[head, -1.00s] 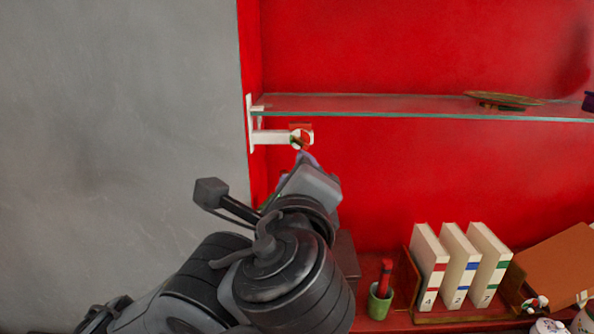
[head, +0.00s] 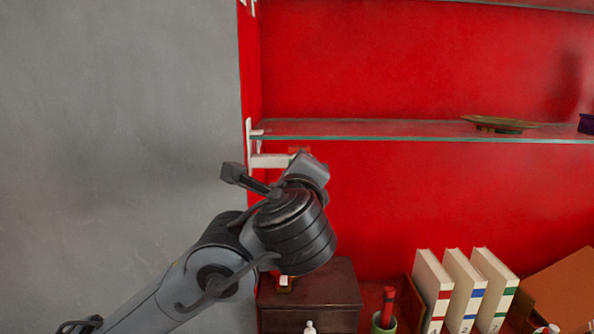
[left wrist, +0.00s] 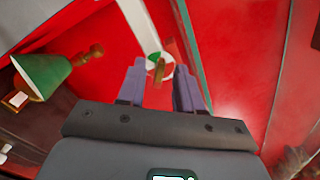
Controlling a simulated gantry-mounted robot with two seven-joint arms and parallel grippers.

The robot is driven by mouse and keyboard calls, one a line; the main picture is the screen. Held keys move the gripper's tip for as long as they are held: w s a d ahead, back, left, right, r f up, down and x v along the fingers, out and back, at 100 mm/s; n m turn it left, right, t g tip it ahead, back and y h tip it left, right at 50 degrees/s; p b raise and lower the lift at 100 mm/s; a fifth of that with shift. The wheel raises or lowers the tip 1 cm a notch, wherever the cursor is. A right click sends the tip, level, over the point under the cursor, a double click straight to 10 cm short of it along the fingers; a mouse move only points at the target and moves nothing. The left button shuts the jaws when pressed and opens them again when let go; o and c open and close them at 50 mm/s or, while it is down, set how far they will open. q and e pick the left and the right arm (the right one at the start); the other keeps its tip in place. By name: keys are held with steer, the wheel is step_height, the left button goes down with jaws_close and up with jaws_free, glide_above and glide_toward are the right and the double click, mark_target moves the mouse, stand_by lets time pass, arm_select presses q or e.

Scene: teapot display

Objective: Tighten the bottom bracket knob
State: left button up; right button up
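The white shelf bracket (head: 268,161) is fixed at the left end of the glass shelf, below it. In the left wrist view the bracket (left wrist: 139,24) runs down to a round knob (left wrist: 153,61) with green, white and red sectors and a brown-gold bar across it. My right gripper is not in view.
The glass shelf (head: 400,133) edge runs close above the gripper and carries a dish (head: 498,123). A dark wooden drawer box (head: 320,290) stands below. A green lamp shade (left wrist: 42,76) is at left in the wrist view. Books (head: 462,285) stand lower right.

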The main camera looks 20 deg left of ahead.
arm_select(q)
jaws_close()
stand_by(0.4)
steer(key=shift+w+d+m+p, duration=0.1)
steer(key=shift+d+m+p, duration=0.05)
steer(key=shift+m+p, duration=6.55)
steer(key=shift+w+d+m+p, duration=0.1)
steer(key=shift+d+m+p, duration=0.05)
steer(key=shift+m+p, duration=6.55)
steer(key=shift+f+m+b, duration=0.1)
steer(key=shift+m+b, duration=0.65)
steer(key=shift+m, duration=0.05)
